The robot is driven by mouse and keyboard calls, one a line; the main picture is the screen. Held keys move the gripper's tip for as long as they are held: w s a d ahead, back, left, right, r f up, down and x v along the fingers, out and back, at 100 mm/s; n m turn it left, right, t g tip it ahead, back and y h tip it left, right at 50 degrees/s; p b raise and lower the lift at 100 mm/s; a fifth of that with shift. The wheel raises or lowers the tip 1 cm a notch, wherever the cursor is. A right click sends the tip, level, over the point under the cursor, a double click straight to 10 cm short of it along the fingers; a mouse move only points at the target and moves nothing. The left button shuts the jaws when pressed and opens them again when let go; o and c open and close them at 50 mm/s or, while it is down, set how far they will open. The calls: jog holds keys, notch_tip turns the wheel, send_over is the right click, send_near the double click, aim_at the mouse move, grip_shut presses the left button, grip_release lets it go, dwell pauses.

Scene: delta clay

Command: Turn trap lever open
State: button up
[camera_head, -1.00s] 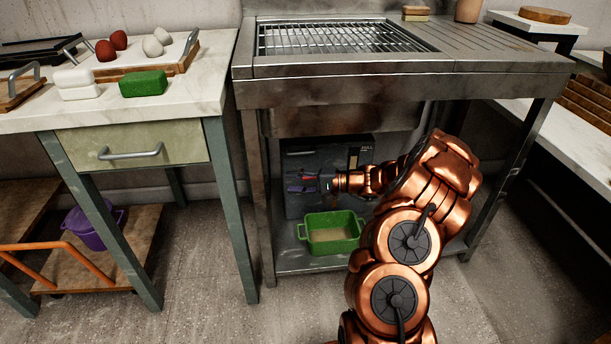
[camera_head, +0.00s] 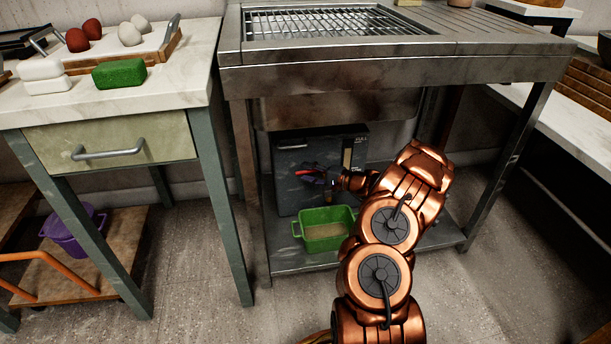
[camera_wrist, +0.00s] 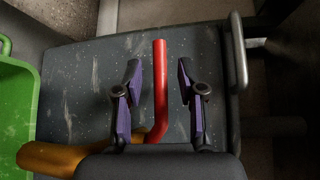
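The trap is a dark grey box (camera_head: 290,157) under the sink, with a handle on its front. Its red lever (camera_wrist: 161,85) is a straight rod that bends near its lower end in the wrist view. A brass-coloured pipe (camera_wrist: 55,158) lies at the lower left there. My gripper (camera_wrist: 159,70) is open, with one purple-padded finger on each side of the lever and visible gaps on both sides. In the head view my gripper (camera_head: 314,175) is small in front of the box, and the lever is mostly hidden there.
A green tub (camera_head: 325,238) stands on the lower shelf just below my gripper. The sink basin (camera_head: 335,108) hangs above the box. The sink stand's legs (camera_head: 248,190) bound the space. A table with a drawer (camera_head: 120,145) stands at the left.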

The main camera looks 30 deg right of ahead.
jog(key=shift+w+a+f, duration=0.1)
jog(key=shift+w+a, duration=0.2)
jog(key=shift+w, duration=0.3)
jog(key=shift+c, duration=0.2)
grip_shut()
